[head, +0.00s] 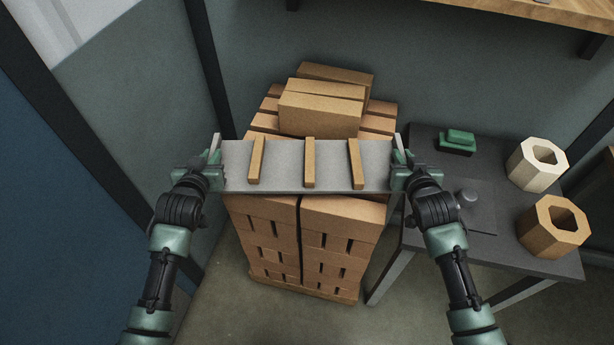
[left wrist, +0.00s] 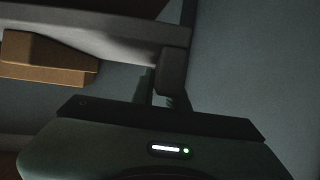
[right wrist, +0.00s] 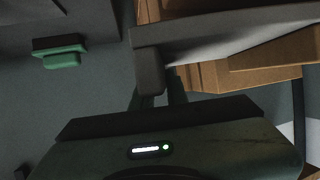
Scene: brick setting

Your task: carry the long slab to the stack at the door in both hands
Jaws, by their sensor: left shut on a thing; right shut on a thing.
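The long slab (head: 282,173) is a flat grey board with three narrow tan strips across its top. It is held about level between my two grippers, above the front part of the brick stack (head: 300,238). My left gripper (head: 215,165) is shut on the slab's left end. My right gripper (head: 400,168) is shut on its right end. The slab's edge also shows in the left wrist view (left wrist: 110,30) and in the right wrist view (right wrist: 220,32). The slab hides part of the stack's top; I cannot tell whether they touch.
Loose bricks (head: 320,108) lie on the back of the stack. A dark table (head: 480,190) stands close at the right, with a green object (head: 458,140), a cream hollow block (head: 537,165) and a tan one (head: 553,227). A wooden shelf (head: 540,10) is at the upper right. Walls are close behind.

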